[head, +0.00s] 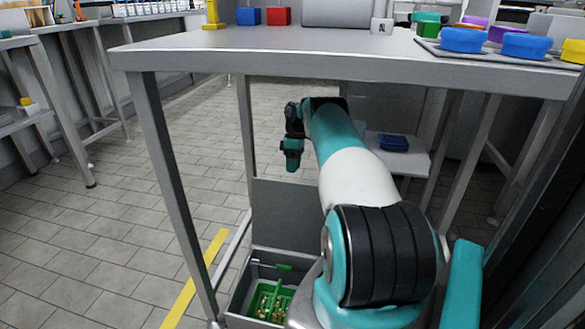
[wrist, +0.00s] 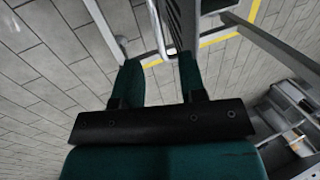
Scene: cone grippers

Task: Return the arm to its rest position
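My arm (head: 358,180) is teal and white and reaches forward from the bottom of the head view, below the tabletop. My gripper (head: 293,150) hangs at the far end of the arm, to its left, in the space under the table. In the wrist view, the two teal fingers of my gripper (wrist: 160,66) are apart, with nothing between them but the background. My gripper is open and empty, and I see it touching nothing.
The grey table (head: 300,52) spans the view above my gripper, with coloured blocks and blue round pieces on top. A table leg (head: 170,170) stands to the left. A grey bin (head: 240,300) with green contents is low beside my arm. A shelf (head: 405,160) lies behind. Tiled floor is free at left.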

